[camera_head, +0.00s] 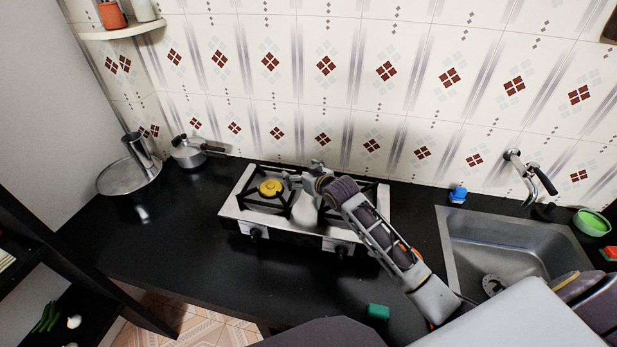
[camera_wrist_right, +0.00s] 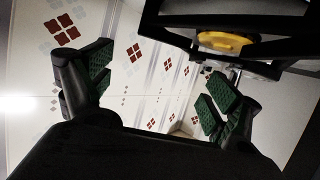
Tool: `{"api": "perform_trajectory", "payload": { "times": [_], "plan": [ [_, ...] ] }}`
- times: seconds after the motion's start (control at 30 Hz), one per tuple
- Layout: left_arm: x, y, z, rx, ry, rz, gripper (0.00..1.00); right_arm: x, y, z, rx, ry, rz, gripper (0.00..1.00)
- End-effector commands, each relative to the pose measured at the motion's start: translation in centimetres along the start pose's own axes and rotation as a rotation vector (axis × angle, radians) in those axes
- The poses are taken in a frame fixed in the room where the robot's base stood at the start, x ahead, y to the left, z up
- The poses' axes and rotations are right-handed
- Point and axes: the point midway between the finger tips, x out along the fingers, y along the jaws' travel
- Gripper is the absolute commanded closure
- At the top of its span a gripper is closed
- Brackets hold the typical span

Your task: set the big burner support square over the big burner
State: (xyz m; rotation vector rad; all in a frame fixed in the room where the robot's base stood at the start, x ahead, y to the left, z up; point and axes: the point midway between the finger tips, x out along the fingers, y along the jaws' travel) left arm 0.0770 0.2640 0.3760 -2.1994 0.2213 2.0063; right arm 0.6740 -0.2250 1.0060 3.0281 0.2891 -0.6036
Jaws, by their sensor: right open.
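The two-burner stove (camera_head: 290,233) stands on the black counter. A yellow burner (camera_head: 270,187) shows on its left side, within a black four-sided support (camera_head: 246,203). I cannot tell whether this support sits exactly square. My right gripper (camera_head: 296,182) is above the stove, just right of the yellow burner. In the right wrist view its green-padded fingers (camera_wrist_right: 155,95) are apart with nothing between them. The yellow burner (camera_wrist_right: 226,41) and black support bars (camera_wrist_right: 190,22) show beyond the fingers at upper right. My right arm hides much of the right burner area. My left gripper is out of view.
A pot (camera_head: 188,152) and a round metal lid or pan (camera_head: 118,178) stand left of the stove. The sink (camera_head: 462,240) is at right, with a blue item (camera_head: 458,194) behind it. A green sponge (camera_head: 378,312) lies near the front edge. The counter's front left is clear.

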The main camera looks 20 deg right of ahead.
Motion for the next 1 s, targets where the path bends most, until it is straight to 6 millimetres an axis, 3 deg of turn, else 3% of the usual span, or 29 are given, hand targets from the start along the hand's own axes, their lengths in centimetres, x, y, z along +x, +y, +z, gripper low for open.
{"api": "perform_trajectory", "payload": {
  "times": [0.5,1.0],
  "plan": [
    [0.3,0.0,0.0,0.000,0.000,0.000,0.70,-4.3,0.0,0.0,0.001,0.001,0.000,0.10],
    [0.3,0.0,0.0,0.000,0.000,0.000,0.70,-4.8,0.0,0.0,0.000,0.000,0.000,0.10]
  ]
}}
